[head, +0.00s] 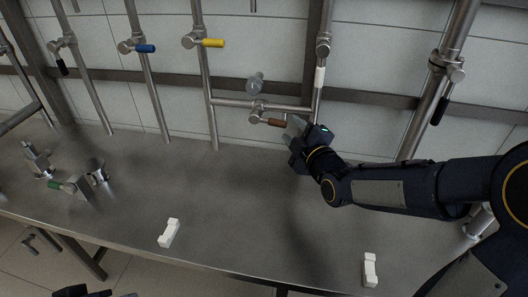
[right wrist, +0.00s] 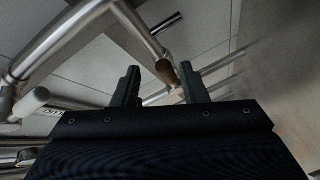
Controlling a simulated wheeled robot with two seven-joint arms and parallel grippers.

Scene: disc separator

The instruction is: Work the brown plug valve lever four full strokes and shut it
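The brown plug valve lever (head: 272,122) points right from a steel valve body (head: 257,112) on the pipework at the back of the bench. My right gripper (head: 292,126) is at the free end of the lever. In the right wrist view the brown lever (right wrist: 165,70) shows in the gap between the two spread fingers of my right gripper (right wrist: 160,85). The fingers stand apart from it on both sides, so the gripper is open. Dark parts of my left gripper (head: 92,292) just show at the bottom edge; its fingers cannot be made out.
Yellow (head: 213,43), blue (head: 145,48) and black (head: 439,111) valve handles sit on neighbouring pipes. A white sleeve (head: 319,77) is on the pipe above my right gripper. Two white blocks (head: 169,233) (head: 370,269) lie on the steel bench (head: 240,225); its middle is clear.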

